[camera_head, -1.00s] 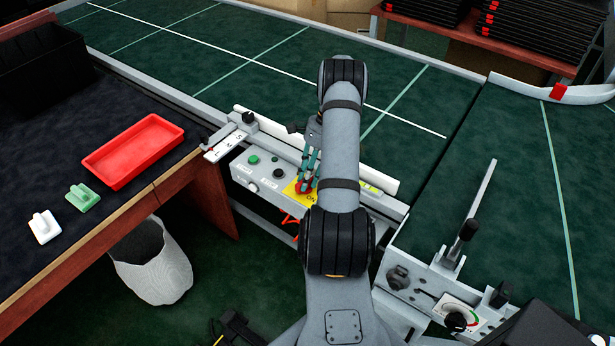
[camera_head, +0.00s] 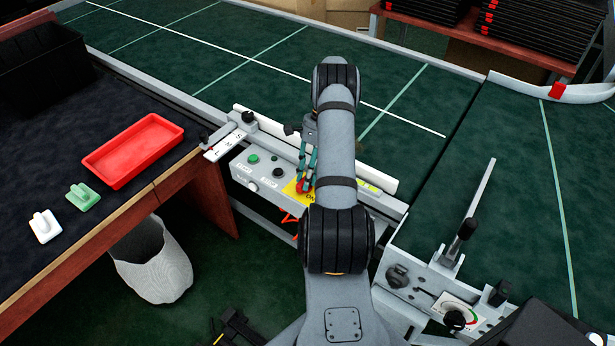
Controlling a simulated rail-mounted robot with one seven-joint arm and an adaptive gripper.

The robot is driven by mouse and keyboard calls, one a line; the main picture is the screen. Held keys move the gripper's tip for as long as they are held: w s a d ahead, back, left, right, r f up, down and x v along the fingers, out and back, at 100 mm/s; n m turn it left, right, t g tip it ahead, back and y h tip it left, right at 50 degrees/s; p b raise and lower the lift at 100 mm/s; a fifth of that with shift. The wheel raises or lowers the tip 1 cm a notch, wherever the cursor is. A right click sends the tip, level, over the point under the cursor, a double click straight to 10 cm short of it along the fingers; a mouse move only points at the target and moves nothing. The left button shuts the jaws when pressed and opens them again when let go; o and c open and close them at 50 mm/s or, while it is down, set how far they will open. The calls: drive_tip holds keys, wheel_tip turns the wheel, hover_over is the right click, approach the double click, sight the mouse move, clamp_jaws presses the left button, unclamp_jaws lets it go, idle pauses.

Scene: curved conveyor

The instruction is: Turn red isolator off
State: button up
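The red isolator (camera_head: 302,187) sits on a yellow plate (camera_head: 290,190) at the right part of the grey control box (camera_head: 240,172) on the conveyor's near side. My gripper (camera_head: 304,180) points down at it, with its teal fingers at the red knob. The fingers appear to be on either side of the knob, but my arm covers the right part of the plate and knob. I cannot tell whether the fingers touch or grip it. Part of the word "ON" shows on the plate.
Green and black buttons (camera_head: 253,159) are left of the isolator. A sliding stop with a lettered scale (camera_head: 226,145) stands at the box's left end. A lever (camera_head: 466,229) and dial (camera_head: 457,318) are at right. A red tray (camera_head: 133,150) lies on the left table.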

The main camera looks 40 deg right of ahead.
drive_tip(key=o, duration=0.5)
drive_tip(key=shift+c, duration=0.2)
drive_tip(key=v, duration=1.2)
drive_tip(key=shift+f, duration=0.1)
drive_tip(key=x, duration=1.1)
drive_tip(key=shift+a+f, duration=0.2)
drive_tip(key=shift+f, duration=0.15)
